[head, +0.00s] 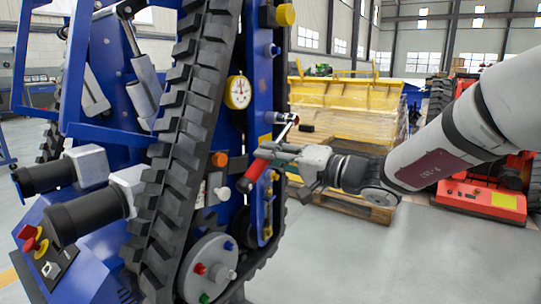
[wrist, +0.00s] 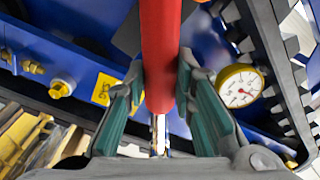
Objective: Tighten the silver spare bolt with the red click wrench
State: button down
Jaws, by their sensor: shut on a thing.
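My gripper (head: 273,156) is shut on the red handle (head: 252,177) of the click wrench, in front of the blue side plate of the tracked carrier (head: 262,85). The wrist view shows the red handle (wrist: 160,50) between the green-padded fingers of my gripper (wrist: 160,88). The wrench's silver shaft (head: 284,133) slants up and right from my gripper to its head, close to the plate's edge. In the wrist view the shaft (wrist: 159,135) runs down behind the fingers. I cannot make out the silver spare bolt for certain; whether the wrench head sits on a bolt is unclear.
A yellow bucket (head: 345,105) stands on a pallet (head: 350,206) behind. Open floor (head: 400,265) lies at front right.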

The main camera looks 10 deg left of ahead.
jog(key=w+f+n, duration=0.1)
jog(key=f+n, duration=0.1)
jog(key=w+d+f+n, duration=0.1)
jog(key=w+f+n, duration=0.1)
jog(key=shift+n, duration=0.3)
dwell(1.0)
jog(key=shift+w, duration=0.1)
jog(key=w+f+n, duration=0.1)
jog(key=w+d+f+n, duration=0.1)
jog(key=w+n, duration=0.1)
jog(key=shift+d, duration=0.1)
dwell(0.8)
jog(key=shift+s+a+r+m, duration=0.2)
jog(key=shift+s+r+m, duration=0.15)
jog(key=shift+s, duration=0.2)
